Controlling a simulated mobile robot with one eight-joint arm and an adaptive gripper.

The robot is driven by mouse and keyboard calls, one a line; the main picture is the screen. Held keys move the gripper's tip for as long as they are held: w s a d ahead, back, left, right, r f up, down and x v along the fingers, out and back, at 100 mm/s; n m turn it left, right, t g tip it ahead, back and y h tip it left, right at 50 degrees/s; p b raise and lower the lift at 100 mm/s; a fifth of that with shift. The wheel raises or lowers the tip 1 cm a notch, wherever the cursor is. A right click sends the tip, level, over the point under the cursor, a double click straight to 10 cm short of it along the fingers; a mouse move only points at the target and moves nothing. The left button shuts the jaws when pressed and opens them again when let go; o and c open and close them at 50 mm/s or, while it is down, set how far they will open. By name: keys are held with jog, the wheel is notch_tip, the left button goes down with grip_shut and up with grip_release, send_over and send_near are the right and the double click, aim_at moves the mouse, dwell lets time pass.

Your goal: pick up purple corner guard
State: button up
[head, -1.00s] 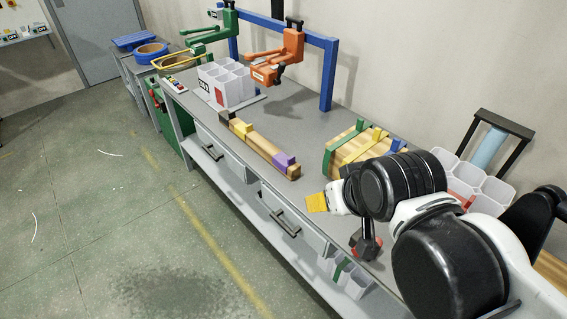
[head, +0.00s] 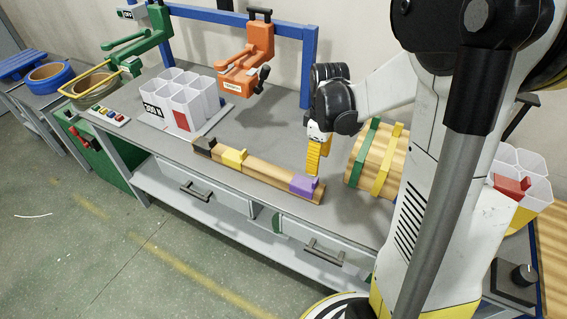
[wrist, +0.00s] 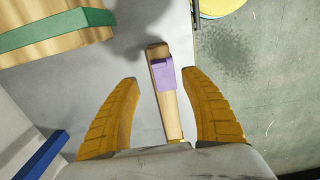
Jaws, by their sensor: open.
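The purple corner guard (head: 304,184) sits on the right end of a wooden bar lying along the bench's front edge. In the wrist view the purple corner guard (wrist: 164,75) lies ahead of my fingertips, between their lines, on the wooden bar (wrist: 169,112). My gripper (head: 314,172) points down just above the guard in the head view, its yellow fingers slightly behind or over it. In the wrist view my gripper (wrist: 166,82) is open with nothing between its fingertips. Whether a finger touches the guard cannot be told.
Yellow (head: 233,158) and black (head: 205,146) guards sit further left on the bar. A strapped wooden bundle (head: 362,165) stands close to the right of my gripper. An orange tool (head: 246,68) hangs at the back. White bins (head: 180,98) stand left. The bench middle is clear.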

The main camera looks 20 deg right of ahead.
aim_at(316, 180)
jog(key=f+b, duration=0.1)
jog(key=f, duration=0.3)
jog(key=shift+s+d+f+b, duration=0.15)
jog(key=shift+s+f+b, duration=0.05)
jog(key=shift+f+b, duration=0.15)
jog(key=f+b, duration=0.1)
jog(key=f, duration=0.1)
jog(key=f+b, duration=0.1)
jog(key=f, duration=0.1)
jog(key=f+b, duration=0.1)
jog(key=f, duration=0.1)
jog(key=shift+w, duration=0.25)
jog(key=shift+r, duration=0.15)
jog(key=c, duration=1.2)
